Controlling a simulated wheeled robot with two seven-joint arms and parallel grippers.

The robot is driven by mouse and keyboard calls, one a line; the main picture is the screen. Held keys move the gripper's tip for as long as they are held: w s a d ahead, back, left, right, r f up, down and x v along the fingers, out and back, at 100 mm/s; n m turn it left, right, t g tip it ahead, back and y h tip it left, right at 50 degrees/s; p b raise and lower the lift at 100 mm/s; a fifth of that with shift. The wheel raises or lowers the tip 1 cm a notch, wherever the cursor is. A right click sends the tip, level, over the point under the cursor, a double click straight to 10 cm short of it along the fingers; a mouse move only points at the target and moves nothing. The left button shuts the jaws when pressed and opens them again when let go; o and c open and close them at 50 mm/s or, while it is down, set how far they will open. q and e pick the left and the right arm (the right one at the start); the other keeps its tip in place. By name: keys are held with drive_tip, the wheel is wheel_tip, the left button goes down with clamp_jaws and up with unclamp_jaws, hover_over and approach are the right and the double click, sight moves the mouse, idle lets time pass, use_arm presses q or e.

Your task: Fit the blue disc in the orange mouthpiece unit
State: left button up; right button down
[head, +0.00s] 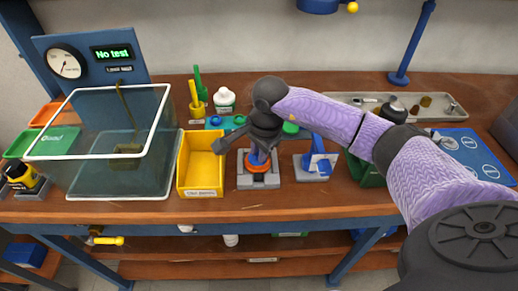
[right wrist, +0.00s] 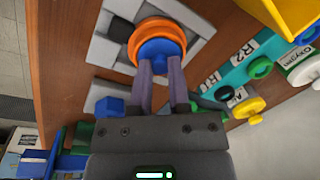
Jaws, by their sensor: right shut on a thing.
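The orange mouthpiece unit (head: 259,168) sits in a grey holder (head: 259,183) near the front of the bench. It also shows in the right wrist view as an orange ring (right wrist: 157,27). My right gripper (right wrist: 161,62) points down at it and is shut on the blue disc (right wrist: 158,50). The disc overlaps the near part of the ring's opening; I cannot tell whether it is seated or just above it. In the head view the right gripper (head: 259,155) hides most of the disc. My left gripper is not in view.
A yellow bin (head: 203,190) stands just left of the holder, and a clear tank (head: 80,178) further left. A blue part on a grey stand (head: 317,165) is close on the right. A metal tray (head: 345,98) and blue mat (head: 468,150) lie further right.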

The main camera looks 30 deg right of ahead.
unclamp_jaws()
idle(0.5)
drive_tip(key=shift+r, duration=0.15)
drive_tip(key=shift+r+p, duration=3)
drive_tip(key=shift+r, duration=0.95)
drive_tip(key=shift+f, duration=0.1)
